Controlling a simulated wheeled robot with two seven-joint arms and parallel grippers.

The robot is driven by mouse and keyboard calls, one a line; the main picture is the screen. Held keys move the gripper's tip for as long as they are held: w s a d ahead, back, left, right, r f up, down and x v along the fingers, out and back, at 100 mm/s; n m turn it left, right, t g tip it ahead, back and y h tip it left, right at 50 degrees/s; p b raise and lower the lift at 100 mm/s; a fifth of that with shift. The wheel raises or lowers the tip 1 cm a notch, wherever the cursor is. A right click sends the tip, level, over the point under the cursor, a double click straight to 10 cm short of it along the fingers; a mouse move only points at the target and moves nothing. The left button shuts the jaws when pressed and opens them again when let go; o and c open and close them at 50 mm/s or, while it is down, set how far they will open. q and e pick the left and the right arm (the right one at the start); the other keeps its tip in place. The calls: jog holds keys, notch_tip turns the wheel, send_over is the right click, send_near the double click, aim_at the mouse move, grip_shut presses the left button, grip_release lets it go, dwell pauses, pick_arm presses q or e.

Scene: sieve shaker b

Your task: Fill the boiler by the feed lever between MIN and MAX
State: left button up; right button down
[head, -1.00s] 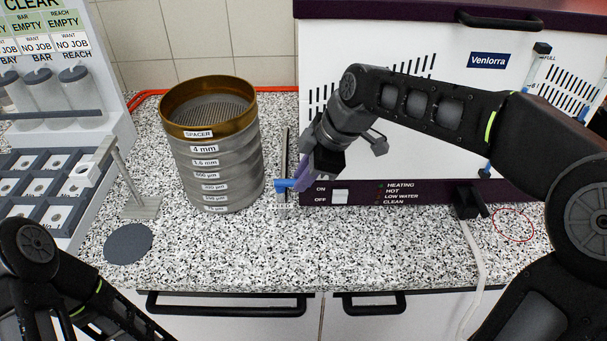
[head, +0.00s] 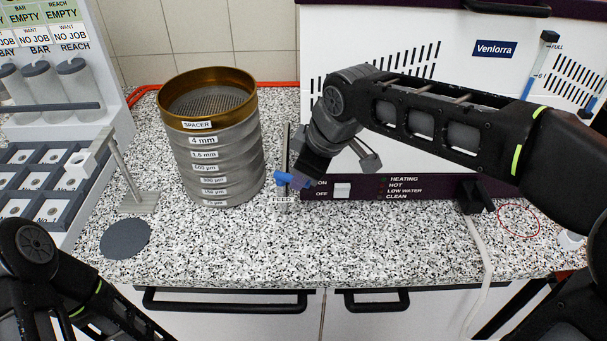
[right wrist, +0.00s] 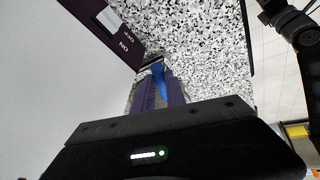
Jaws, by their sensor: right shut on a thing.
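The boiler (head: 450,55) is a white housing with a dark purple base strip at the back right. The blue feed lever (head: 284,179) sticks out at its left front corner, above a small label. My right gripper (head: 300,178) is shut on the lever; the blue lever also shows between the fingers in the right wrist view (right wrist: 158,78). The sight gauge (head: 540,66) stands at the boiler's right, with FULL near its top and blue in the visible tube. My right arm hides its lower part; MIN and MAX are not readable. My left gripper is out of view.
A sieve stack (head: 215,150) with a brass top ring stands left of the lever. A white ON/OFF switch (head: 342,190) and indicator labels are on the base strip. A grey disc (head: 125,238) lies on the speckled counter (head: 230,250), whose front middle is clear.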

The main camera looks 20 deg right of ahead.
jog(key=shift+s+a+m+h+b, duration=0.3)
jog(key=shift+m+b, duration=0.1)
jog(key=shift+m, duration=0.5)
jog(key=c, duration=1.4)
grip_release()
jog(key=shift+o, duration=0.2)
jog(key=v, duration=0.7)
jog(key=shift+s+r, duration=0.25)
jog(key=shift+r, duration=0.1)
jog(key=shift+c, duration=0.4)
